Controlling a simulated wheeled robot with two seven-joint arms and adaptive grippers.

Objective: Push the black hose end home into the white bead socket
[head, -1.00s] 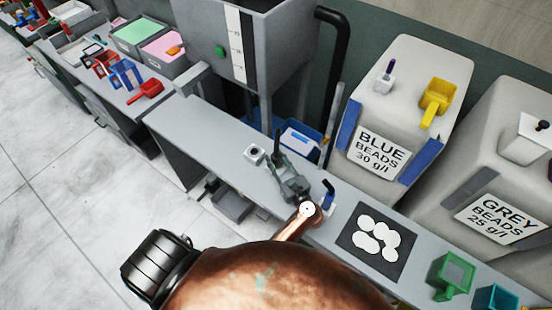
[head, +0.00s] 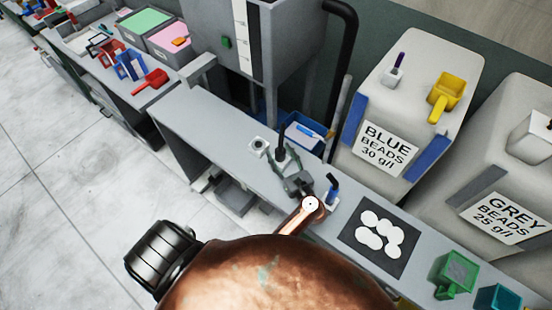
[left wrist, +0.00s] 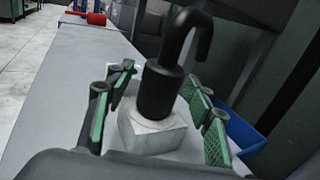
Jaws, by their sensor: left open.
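The black hose end (left wrist: 160,85) stands upright on the white bead socket (left wrist: 152,134), a square block, in the left wrist view. The hose has a thick collar at the bottom and a hooked bend at the top. The collar meets the block's top; how deep it sits cannot be told. My left gripper (head: 284,168) is open, its green-padded fingers on both sides of the hose and block and apart from them. In the head view the hose (head: 282,137) rises as a dark stub above the gripper, which hides its base. My right gripper is not in view.
A blue bin (head: 303,134) is behind. A blue-handled tool (head: 332,190) and a black mat (head: 354,246) with white discs are to the right. The bench is clear to the left.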

